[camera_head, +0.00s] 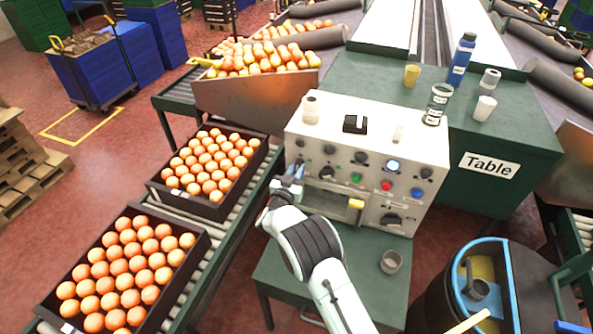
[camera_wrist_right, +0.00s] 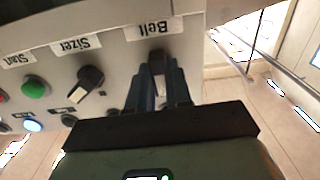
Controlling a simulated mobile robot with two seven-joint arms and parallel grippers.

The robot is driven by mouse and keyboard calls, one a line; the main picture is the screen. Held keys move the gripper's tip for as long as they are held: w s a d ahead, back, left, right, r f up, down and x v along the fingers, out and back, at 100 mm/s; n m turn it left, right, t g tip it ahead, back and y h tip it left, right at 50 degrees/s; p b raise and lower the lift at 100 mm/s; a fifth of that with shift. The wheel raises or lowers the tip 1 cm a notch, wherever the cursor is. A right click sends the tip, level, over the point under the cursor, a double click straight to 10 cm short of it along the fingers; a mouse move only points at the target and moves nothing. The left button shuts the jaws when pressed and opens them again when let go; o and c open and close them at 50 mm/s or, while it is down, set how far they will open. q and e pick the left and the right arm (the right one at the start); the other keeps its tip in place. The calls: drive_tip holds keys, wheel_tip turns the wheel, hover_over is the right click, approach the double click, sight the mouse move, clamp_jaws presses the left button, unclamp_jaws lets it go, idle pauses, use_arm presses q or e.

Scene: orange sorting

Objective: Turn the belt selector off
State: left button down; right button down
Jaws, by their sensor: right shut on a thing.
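The control panel (camera_head: 395,160) is a white box with knobs and coloured buttons on its front face. My right gripper (camera_head: 296,172) is at the left end of that face. In the right wrist view the dark belt selector (camera_wrist_right: 157,60) sits under the label "Belt", upside down in that view. The fingers of my right gripper (camera_wrist_right: 156,85) are shut on the selector, one on each side. My left gripper is not in view.
A green start button (camera_wrist_right: 35,87) and a lit round button (camera_wrist_right: 32,125) are near the sizer knob. Crates of oranges (camera_head: 160,210) stand on rollers at left.

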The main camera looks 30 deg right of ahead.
drive_tip(key=c, duration=1)
unclamp_jaws()
drive_tip(key=shift+c, duration=0.2)
drive_tip(key=b+v, duration=0.1)
drive_tip(key=v, duration=1.2)
drive_tip(key=shift+s, duration=0.2)
drive_tip(key=shift+a, duration=0.1)
